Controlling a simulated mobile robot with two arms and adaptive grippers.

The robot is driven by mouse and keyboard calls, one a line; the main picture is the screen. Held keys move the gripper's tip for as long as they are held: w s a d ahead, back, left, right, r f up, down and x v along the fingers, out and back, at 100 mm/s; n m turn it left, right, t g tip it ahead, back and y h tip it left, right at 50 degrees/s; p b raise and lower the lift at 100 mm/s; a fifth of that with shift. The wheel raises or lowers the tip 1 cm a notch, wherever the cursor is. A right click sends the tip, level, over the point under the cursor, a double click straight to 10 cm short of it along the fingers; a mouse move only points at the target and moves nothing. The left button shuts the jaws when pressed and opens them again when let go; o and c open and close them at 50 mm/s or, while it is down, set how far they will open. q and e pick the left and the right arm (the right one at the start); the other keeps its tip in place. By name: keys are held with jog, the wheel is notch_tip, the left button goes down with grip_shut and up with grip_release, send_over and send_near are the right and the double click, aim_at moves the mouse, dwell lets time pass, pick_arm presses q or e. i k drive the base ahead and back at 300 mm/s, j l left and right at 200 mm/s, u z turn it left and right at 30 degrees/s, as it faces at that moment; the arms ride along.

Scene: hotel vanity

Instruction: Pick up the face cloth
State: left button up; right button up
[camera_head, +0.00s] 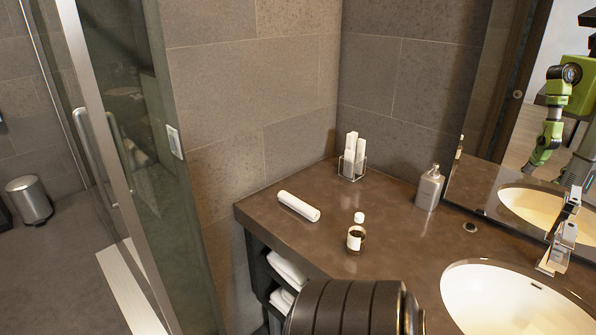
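A white rolled cloth (298,206), which looks like the face cloth, lies on the left part of the brown vanity counter (385,245). It lies at a slant near the counter's left edge, with nothing touching it. Neither of my grippers shows in the head view. A black ribbed cylinder, a part of my arm, covers the counter's front edge at the bottom middle.
A small bottle with a white cap (356,236) stands right of the cloth. White towels (287,270) fill shelves below. A glass door (125,170) stands left.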

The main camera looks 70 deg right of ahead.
aim_at(311, 214)
jog(key=z, duration=2.35)
